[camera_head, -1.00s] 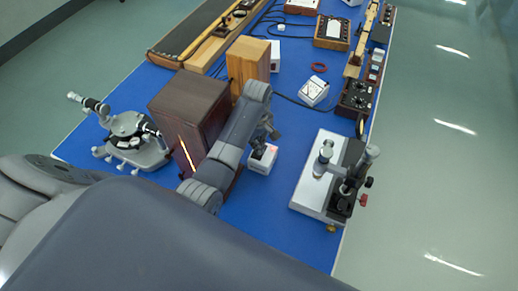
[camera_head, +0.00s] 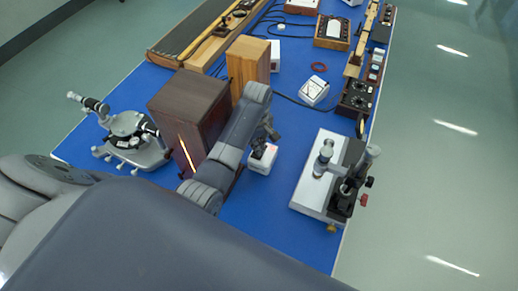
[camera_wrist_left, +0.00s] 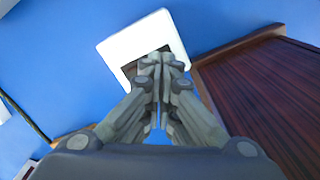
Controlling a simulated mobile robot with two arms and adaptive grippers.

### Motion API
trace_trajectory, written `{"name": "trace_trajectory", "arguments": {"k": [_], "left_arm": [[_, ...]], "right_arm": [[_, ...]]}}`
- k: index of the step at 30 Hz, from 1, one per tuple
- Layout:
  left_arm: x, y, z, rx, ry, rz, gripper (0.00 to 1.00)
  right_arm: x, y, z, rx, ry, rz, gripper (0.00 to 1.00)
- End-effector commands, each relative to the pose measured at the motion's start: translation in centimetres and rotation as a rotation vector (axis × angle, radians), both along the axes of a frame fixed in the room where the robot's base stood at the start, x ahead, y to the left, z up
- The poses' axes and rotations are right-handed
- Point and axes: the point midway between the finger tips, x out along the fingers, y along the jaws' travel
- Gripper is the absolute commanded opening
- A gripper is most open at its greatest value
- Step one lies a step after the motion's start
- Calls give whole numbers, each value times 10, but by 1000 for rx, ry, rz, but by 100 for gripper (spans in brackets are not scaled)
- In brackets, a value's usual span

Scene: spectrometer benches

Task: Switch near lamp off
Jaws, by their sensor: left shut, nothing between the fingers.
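The near lamp is a dark wooden box (camera_head: 190,110) with a bright glowing slit (camera_head: 187,153) in its front side. A small white switch box (camera_head: 262,161) stands on the blue bench to the right of it. My left gripper (camera_head: 260,147) is shut and empty, pointing down at the top of this switch box. In the left wrist view, its closed fingertips (camera_wrist_left: 160,62) lie over the dark recess in the white box (camera_wrist_left: 118,47) and hide most of it. I cannot tell whether they touch the switch. My right gripper is not in view.
A grey metal spectrometer (camera_head: 130,138) stands left of the lamp. A lighter wooden box (camera_head: 248,62) is behind the arm. A microscope-like instrument on a white base (camera_head: 312,190) stands to the right, near the bench edge. Blue bench is clear between it and the switch box.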

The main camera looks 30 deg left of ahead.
Motion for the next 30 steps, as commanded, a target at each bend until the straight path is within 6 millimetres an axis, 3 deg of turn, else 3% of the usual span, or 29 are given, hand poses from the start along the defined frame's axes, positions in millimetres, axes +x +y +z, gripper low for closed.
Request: {"name": "trace_trajectory", "arguments": {"k": [30], "left_arm": [[-1,0,-17,0,2,0,0]], "right_arm": [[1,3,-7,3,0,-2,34]]}}
